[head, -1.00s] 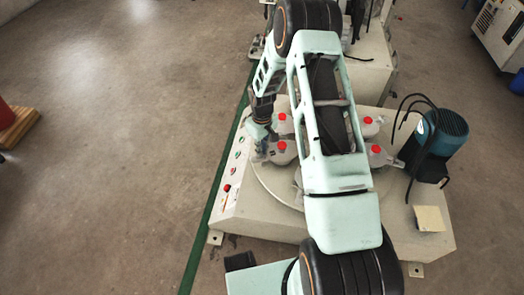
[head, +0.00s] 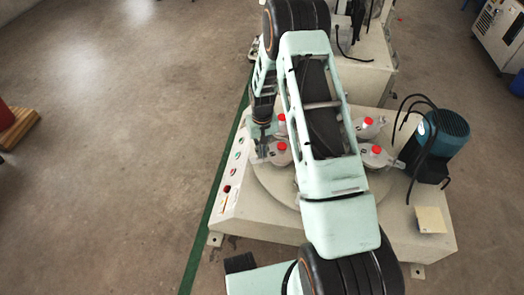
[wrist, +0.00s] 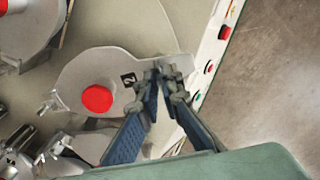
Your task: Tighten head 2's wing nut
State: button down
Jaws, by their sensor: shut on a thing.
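Head 2 is a grey rounded plate (wrist: 105,62) with a red knob (wrist: 97,99) and a black "2" label. It also shows in the head view, with its red knob (head: 281,147) just left of my arm. My gripper (wrist: 166,78) is over the plate's right end, beside the label. Its blue-padded fingers are shut on the wing nut there, which is mostly hidden between the tips. In the head view my gripper (head: 263,150) points down at the left end of head 2.
Other red-knobbed heads (head: 368,122) stand around the round table, partly behind my arm. A panel with buttons (wrist: 224,32) runs close beside the gripper. A teal motor (head: 443,132) with black cables stands at the right.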

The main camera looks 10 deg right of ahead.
jog(key=c, duration=2.1)
grip_release()
notch_tip(320, 180, up, 12)
